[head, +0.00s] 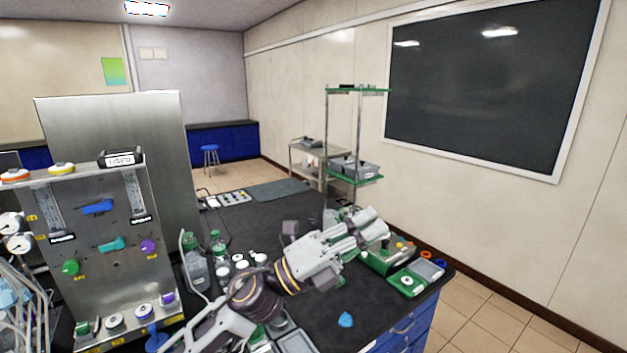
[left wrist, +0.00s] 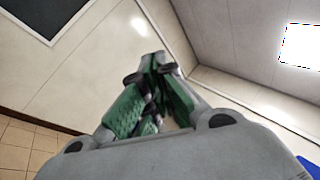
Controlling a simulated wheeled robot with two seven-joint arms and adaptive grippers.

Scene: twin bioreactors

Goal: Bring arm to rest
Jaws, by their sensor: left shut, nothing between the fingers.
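My left gripper (head: 372,226) is raised over the black bench top in the head view, its arm coming in from the lower left. Its fingers point right and slightly up. In the left wrist view the green-padded fingers (left wrist: 155,95) are closed together with nothing between them, against a backdrop of wall and ceiling. The gripper hides part of the bench behind it. My right gripper does not show in either view.
A bioreactor panel (head: 110,235) with knobs and tubing stands at the left. Green devices (head: 410,280) sit at the bench's right end. Bottles (head: 218,245) stand near the panel, and a glass-shelved rack (head: 357,90) rises behind the gripper. A blue piece (head: 345,320) lies on the bench.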

